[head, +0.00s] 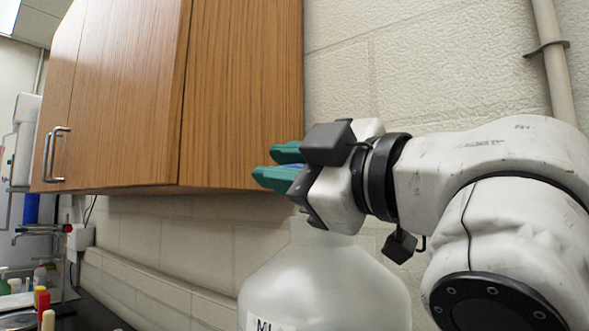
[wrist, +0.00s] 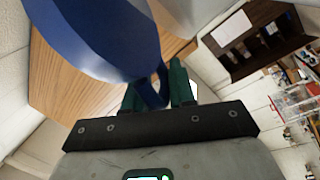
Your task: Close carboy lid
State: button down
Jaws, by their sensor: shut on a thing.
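The white translucent carboy (head: 325,280) stands at the lower middle of the head view, with its neck just below my gripper (head: 274,164). My gripper's green fingers point left, above and beside the neck; the carboy's mouth is hidden behind my wrist. In the wrist view, a large blue lid (wrist: 95,35) fills the upper left, and my gripper (wrist: 155,92) is shut on a narrow blue part of it. Only a sliver of blue shows between the fingers in the head view. Whether the lid touches the carboy cannot be told.
A wooden wall cabinet (head: 240,95) hangs behind and left of my gripper, with its lower edge near finger height. A block wall (head: 430,65) with a pipe (head: 553,60) stands behind. Small bottles (head: 43,300) crowd the dark bench at lower left.

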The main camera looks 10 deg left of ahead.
jog(key=shift+s+a+f+n+g+b, duration=0.15)
jog(key=shift+f+n+b, duration=0.15)
jog(key=shift+f+n, duration=0.2)
jog(key=shift+s+f+n+g+b, duration=0.15)
jog(key=shift+f+n+b, duration=0.1)
jog(key=shift+f+n, duration=0.25)
jog(key=shift+s+f+b, duration=0.15)
jog(key=shift+f+b, duration=0.15)
jog(key=shift+f, duration=0.15)
jog(key=c, duration=1.1)
grip_release()
